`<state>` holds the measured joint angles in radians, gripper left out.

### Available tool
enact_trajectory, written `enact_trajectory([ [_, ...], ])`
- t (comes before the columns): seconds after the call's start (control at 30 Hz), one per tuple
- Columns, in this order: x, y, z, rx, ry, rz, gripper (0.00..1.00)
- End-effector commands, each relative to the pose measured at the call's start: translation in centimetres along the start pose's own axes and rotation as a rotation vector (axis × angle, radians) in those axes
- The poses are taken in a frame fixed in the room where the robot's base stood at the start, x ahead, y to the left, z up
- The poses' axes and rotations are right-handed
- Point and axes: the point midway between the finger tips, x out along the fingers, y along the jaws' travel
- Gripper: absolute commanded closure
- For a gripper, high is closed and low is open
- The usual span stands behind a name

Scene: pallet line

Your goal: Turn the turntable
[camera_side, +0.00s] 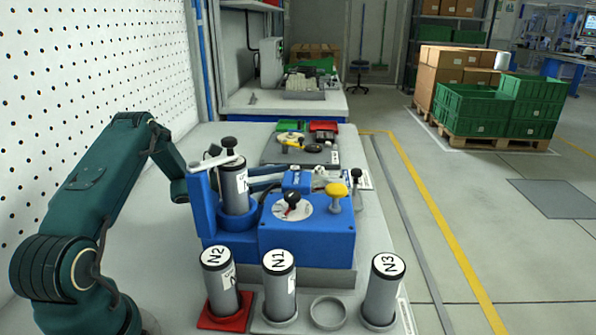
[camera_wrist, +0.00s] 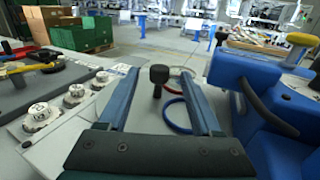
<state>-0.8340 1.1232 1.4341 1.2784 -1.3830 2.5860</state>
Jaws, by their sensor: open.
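A white disc (camera_side: 306,211) with a black-and-red knob (camera_side: 291,200) lies on top of the blue box (camera_side: 310,240) in the side view; it looks like the turntable. My gripper (camera_side: 280,178) is behind the blue box and the standing grey cylinder (camera_side: 235,190), which partly hide it. In the wrist view its two blue fingers (camera_wrist: 156,72) are apart, with a black ball-topped post (camera_wrist: 158,78) showing in the gap, beyond or between them. I cannot tell its exact depth. The blue fixture (camera_wrist: 243,75) stands at right in the wrist view. I see nothing held.
Cylinders N2 (camera_side: 220,283), N1 (camera_side: 279,285) and N3 (camera_side: 381,290) stand in front of the box. A yellow knob (camera_side: 337,194) rises from it. An empty ring (camera_side: 328,311) lies between N1 and N3. Red and blue rings (camera_wrist: 176,110) lie below the fingers.

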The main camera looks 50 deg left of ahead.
Motion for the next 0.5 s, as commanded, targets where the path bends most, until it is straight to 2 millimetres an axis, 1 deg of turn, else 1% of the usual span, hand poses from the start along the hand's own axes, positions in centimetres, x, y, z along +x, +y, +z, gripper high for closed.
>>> enact_trajectory([
  [0.3, 3.8, -0.1, -0.1, 0.001, 0.001, -0.003, 0.34],
  [0.4, 4.6, -0.1, -0.1, 0.001, 0.000, -0.003, 0.34],
  [0.5, 4.9, 0.0, -0.1, 0.000, 0.001, 0.000, 0.34],
])
